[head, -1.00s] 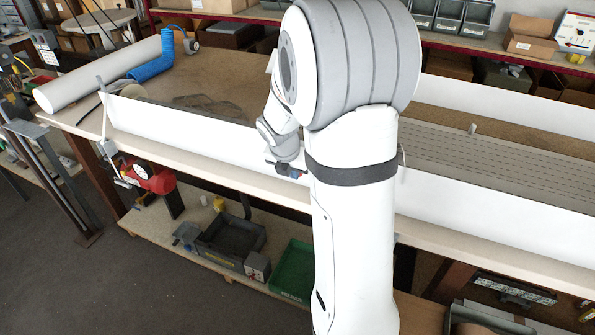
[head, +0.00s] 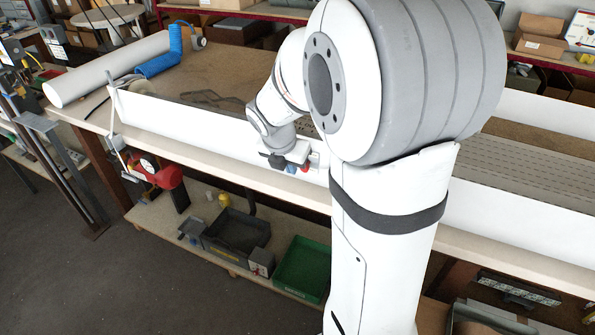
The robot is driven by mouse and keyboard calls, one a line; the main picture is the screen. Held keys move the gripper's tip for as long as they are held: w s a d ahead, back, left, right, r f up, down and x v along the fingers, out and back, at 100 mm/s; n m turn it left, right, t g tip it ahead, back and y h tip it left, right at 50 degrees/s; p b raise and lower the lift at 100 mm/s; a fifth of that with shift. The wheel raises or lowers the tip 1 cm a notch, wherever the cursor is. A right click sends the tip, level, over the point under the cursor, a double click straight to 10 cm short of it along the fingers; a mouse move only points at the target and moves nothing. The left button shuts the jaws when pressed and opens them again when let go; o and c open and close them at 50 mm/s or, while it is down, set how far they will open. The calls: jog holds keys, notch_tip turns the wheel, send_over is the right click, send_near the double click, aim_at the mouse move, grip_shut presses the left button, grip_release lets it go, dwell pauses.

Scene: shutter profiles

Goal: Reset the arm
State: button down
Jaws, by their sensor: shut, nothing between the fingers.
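My own white and grey arm fills the middle and right of the head view. Its wrist bends down in front of the white-walled long tray on the workbench (head: 262,175). My gripper (head: 291,165) shows small at the end of the wrist, with dark, blue and red parts, by the tray's front wall (head: 190,122). It is shut with nothing seen in it. Its fingertips are too small to make out.
A white roll (head: 105,70) and a blue tube (head: 158,66) lie on the bench at the far left. A red device (head: 168,174) hangs at the bench's front edge. A green bin (head: 303,268) and a dark bin (head: 236,235) stand on the lower shelf.

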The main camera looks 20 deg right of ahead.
jog(key=s+a+r+m+y, duration=0.1)
jog(key=s+a+m, duration=0.3)
jog(key=s+m, duration=0.5)
jog(key=s+a+r+m+y, duration=0.2)
jog(key=s+a+r+m, duration=0.2)
jog(key=s+m, duration=0.6)
jog(key=shift+r+m, duration=0.15)
jog(key=shift+m, duration=3.55)
jog(key=shift+s+a, duration=0.1)
